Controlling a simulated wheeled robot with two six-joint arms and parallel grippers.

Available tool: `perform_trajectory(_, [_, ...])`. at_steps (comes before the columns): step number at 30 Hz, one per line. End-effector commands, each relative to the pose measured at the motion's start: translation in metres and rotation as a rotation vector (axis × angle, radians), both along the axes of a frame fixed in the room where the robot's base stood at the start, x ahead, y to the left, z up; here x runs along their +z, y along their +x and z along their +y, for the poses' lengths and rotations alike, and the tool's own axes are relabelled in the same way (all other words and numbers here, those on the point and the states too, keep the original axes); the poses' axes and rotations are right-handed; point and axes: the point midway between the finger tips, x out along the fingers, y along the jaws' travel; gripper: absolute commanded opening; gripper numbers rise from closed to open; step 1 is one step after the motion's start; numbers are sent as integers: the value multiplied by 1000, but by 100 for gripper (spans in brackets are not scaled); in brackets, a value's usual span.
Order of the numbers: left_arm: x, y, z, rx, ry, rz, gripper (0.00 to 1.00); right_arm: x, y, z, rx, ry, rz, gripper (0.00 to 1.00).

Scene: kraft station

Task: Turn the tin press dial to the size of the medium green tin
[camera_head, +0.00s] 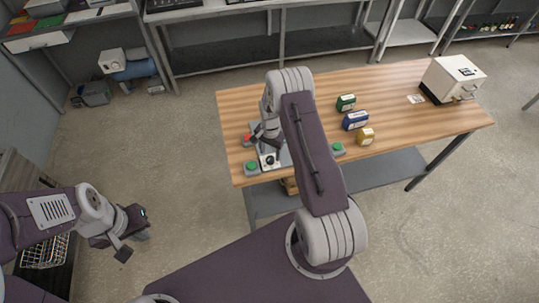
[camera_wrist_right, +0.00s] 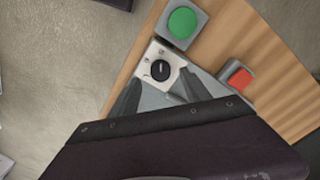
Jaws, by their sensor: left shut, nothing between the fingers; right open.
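The tin press dial is a black round knob (camera_head: 270,160) on a white plate near the table's front left. It also shows in the right wrist view (camera_wrist_right: 160,70), with a pale mark on it. My right gripper (camera_wrist_right: 158,92) is open beside the dial, its two fingers pointing toward the plate; I cannot tell whether they touch it. In the head view the right gripper (camera_head: 264,138) is partly covered by my arm. The green tin (camera_head: 346,102) stands on the table to the right. My left gripper (camera_head: 130,235) is shut and empty, away from the table.
A blue tin (camera_head: 355,120) and a yellow tin (camera_head: 366,137) stand near the green one. A white box (camera_head: 455,76) stands at the back right. The table's right part is mostly clear.

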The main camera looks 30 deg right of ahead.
Motion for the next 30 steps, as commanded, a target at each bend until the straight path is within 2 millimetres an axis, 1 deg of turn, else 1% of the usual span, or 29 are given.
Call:
perform_trajectory(1, [8, 0, 0, 0, 0, 0, 0, -7, -1, 0, 0, 1, 4, 55])
perform_trajectory(3, [12, 0, 0, 0, 0, 0, 0, -19, -1, 0, 0, 1, 3, 55])
perform_trajectory(7, [15, 0, 0, 0, 0, 0, 0, -34, 0, 0, 0, 0, 0, 55])
perform_trajectory(11, [15, 0, 0, 0, 0, 0, 0, -40, 1, 0, 0, 0, -1, 55])
perform_trajectory(16, [15, 0, 0, 0, 0, 0, 0, -40, 1, 0, 0, 0, -1, 55])
perform_trajectory(17, [15, 0, 0, 0, 0, 0, 0, -40, 1, 0, 0, 0, -1, 53])
perform_trajectory(18, [15, 0, 0, 0, 0, 0, 0, -40, 1, 0, 1, 0, -1, 42])
perform_trajectory(20, [15, 0, 0, 0, 0, 0, 0, -40, 1, 0, 0, 0, -1, 25])
perform_trajectory(21, [15, 0, 0, 0, 0, 0, 0, -40, 1, 0, 0, 0, -1, 14])
perform_trajectory(22, [15, 0, 0, 0, 0, 0, 0, -40, 1, 0, 0, 0, -1, 5])
perform_trajectory(23, [15, 0, 0, 0, 0, 0, 0, -40, 1, 0, 0, 0, -2, 0])
perform_trajectory(30, [12, 0, 0, 0, 0, 0, 0, -41, 1, 0, 15, -1, -3, 0])
